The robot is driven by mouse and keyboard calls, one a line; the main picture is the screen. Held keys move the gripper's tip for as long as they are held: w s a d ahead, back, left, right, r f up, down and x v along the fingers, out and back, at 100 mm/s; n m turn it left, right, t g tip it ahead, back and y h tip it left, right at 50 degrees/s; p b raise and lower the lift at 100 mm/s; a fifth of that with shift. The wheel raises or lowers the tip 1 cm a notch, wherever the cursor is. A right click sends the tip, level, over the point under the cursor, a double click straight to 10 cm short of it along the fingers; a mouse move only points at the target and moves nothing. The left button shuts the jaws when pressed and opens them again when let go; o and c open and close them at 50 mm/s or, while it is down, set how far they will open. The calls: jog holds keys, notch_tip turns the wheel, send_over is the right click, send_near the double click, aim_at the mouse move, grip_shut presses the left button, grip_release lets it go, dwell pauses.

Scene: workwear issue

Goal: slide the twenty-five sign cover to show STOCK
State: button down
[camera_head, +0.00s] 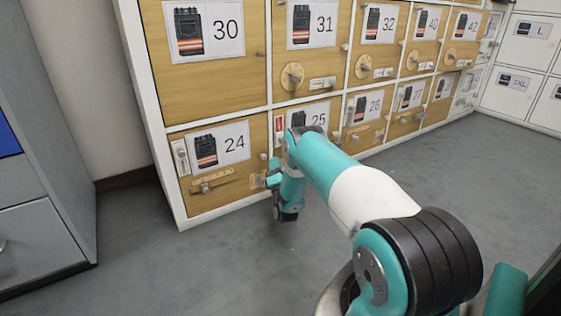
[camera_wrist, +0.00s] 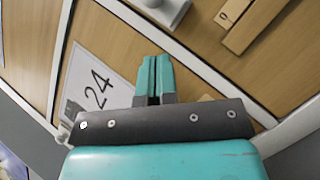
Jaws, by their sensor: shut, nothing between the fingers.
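Door 25 (camera_head: 308,112) is in the bottom row in the head view, its lower part hidden behind my arm. A small upright sign (camera_head: 279,124) with red on its upper part sits at its left edge; its wording is too small to read. I cannot tell its cover apart. My gripper (camera_head: 274,178) is low in front of the boundary between doors 24 and 25, below that sign. In the wrist view, my gripper (camera_wrist: 155,62) is shut and empty, pointing toward the white divider. A white block (camera_wrist: 165,8) beyond the divider may be part of the sign.
Door 24 (camera_head: 233,170), left of door 25, has its own white sign (camera_head: 181,157) and a wooden latch (camera_head: 212,182). Doors 30 (camera_head: 215,68) and 31 (camera_head: 328,52) are above. A grey cabinet (camera_head: 45,215) stands at left. The floor (camera_head: 205,265) between is clear.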

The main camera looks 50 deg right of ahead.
aim_at(278, 140)
jog(key=d+r+b, duration=0.1)
jog(key=w+d+r+b, duration=0.1)
jog(key=shift+d+r, duration=0.2)
jog(key=shift+d, duration=0.15)
jog(key=shift+d+r+b, duration=0.3)
jog(key=shift+d+r, duration=0.1)
jog(key=shift+r, duration=0.1)
jog(key=shift+r, duration=0.15)
notch_tip(278, 140, up, 6)
jog(key=p, duration=0.6)
jog(key=shift+r, duration=0.2)
jog(key=shift+f, duration=0.1)
